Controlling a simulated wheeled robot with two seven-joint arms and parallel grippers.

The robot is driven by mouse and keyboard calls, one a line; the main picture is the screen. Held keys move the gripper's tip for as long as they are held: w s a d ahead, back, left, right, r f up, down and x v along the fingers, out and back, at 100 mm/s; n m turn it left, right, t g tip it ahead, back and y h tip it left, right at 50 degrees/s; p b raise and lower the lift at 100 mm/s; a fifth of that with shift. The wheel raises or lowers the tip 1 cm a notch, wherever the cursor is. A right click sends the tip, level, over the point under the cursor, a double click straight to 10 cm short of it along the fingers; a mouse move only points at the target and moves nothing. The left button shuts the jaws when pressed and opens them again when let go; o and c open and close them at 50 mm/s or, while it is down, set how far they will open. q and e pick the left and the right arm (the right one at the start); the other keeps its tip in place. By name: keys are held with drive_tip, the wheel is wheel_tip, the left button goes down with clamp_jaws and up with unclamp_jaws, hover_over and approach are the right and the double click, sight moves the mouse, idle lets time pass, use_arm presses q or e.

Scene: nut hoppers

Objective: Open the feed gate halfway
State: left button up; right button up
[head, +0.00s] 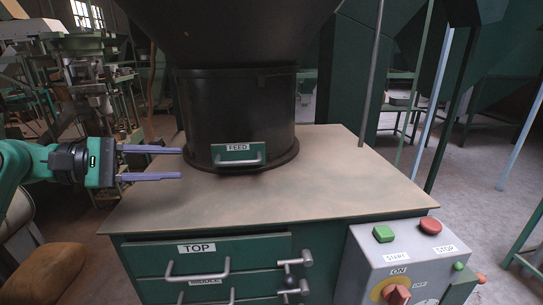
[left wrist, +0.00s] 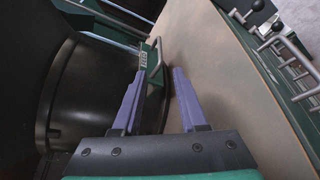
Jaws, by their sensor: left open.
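The feed gate (head: 232,152) is a small green plate labelled FEED with a metal bar handle (head: 240,161). It sits low on the front of the black hopper neck (head: 230,100). My left gripper (head: 181,163) is open and empty, level with the gate and to its left, with its fingers pointing at it. In the left wrist view the gripper (left wrist: 156,72) has its two purple fingers apart, and the gate's handle (left wrist: 157,55) shows just beyond the fingertips. Fingers and handle look apart in the head view. My right gripper is not in view.
The hopper stands on a tan tabletop (head: 330,190), which is clear around it. Drawers with handles, one labelled TOP (head: 197,248), are below the front edge. A grey control box (head: 400,262) with START and STOP buttons and a red knob is at the front right.

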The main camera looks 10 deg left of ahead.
sight(234, 162)
use_arm(q)
drive_tip(key=p+x, duration=0.1)
drive_tip(key=x, duration=0.1)
drive_tip(key=p+x, duration=0.1)
drive_tip(key=p, duration=0.1)
drive_tip(key=r+p+x, duration=0.1)
drive_tip(key=x, duration=0.1)
drive_tip(key=shift+w+d+f, duration=0.15)
drive_tip(key=shift+d, duration=0.3)
drive_tip(key=p+x, duration=0.3)
drive_tip(key=x, duration=0.5)
drive_tip(key=shift+f, duration=0.3)
drive_tip(key=shift+a, duration=0.1)
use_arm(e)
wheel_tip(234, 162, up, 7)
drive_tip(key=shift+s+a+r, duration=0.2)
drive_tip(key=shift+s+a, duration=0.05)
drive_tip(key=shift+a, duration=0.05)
use_arm(q)
clamp_jaws()
drive_tip(key=shift+f, duration=0.1)
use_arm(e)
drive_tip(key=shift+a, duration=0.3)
